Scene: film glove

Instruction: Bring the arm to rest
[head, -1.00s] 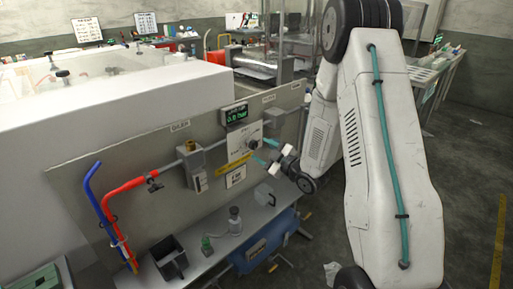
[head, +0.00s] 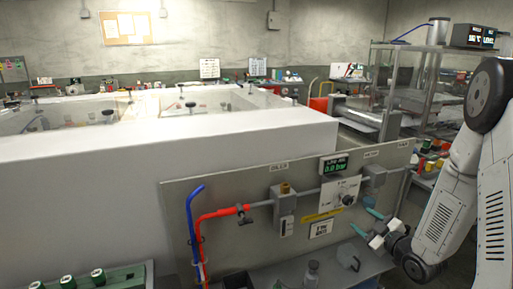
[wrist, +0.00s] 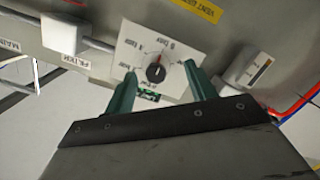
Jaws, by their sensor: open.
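My gripper (head: 368,227) is at the lower right of the head view, with its two teal fingers spread apart and nothing between them. It points at the grey panel (head: 250,215), just in front of a white dial plate (head: 340,192) with a dark round knob (head: 347,200). In the wrist view the open fingers (wrist: 157,87) frame the knob (wrist: 156,72) from below, apart from it as far as I can tell. My arm comes in from the right edge of the head view.
A display (head: 334,166) reading 0.0 bar sits above the dial. A red pipe (head: 218,213) and a blue pipe (head: 190,220) run on the panel's left. A long white box (head: 150,150) stands behind it. A metal shelf frame (head: 412,85) stands at the back right.

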